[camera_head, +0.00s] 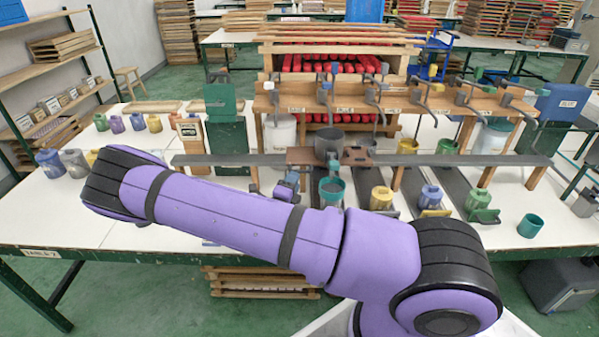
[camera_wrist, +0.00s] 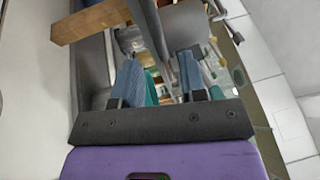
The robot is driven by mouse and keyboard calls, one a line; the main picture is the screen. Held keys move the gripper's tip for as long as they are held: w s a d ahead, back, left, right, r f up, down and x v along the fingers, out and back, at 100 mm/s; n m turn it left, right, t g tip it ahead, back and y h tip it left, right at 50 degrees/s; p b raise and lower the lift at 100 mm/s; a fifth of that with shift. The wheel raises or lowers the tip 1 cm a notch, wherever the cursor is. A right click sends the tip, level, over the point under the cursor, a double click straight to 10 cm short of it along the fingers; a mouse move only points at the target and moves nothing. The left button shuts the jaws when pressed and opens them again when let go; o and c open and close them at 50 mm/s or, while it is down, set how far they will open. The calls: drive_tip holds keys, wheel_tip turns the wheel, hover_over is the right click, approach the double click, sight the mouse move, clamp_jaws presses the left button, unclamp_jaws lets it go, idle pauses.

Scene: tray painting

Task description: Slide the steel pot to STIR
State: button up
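The steel pot (camera_head: 328,143) is a dark grey, open-topped cup. It stands upright at the brown carriage (camera_head: 300,156) on a long grey rail (camera_head: 225,160) across the table. My gripper (camera_head: 287,188) is in front of the rail, below and left of the pot, partly hidden by my purple arm. In the wrist view my gripper's two blue-padded fingers (camera_wrist: 162,82) are apart, with no clear grip on anything. A large grey rounded surface (camera_wrist: 188,30) lies beyond them; I cannot tell if it is the pot. I cannot read a STIR label.
A wooden rack (camera_head: 410,101) with hanging tools and small labels stands behind the rail. A teal cup (camera_head: 332,190), yellow cup (camera_head: 381,198), blue cup (camera_head: 430,197) and green cup (camera_head: 478,200) stand in front. Another teal cup (camera_head: 531,225) is at right. Several coloured jugs are at left.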

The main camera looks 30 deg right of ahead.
sight(299, 171)
drive_tip(key=shift+x, duration=2.65)
drive_tip(key=shift+c, duration=0.3)
clamp_jaws()
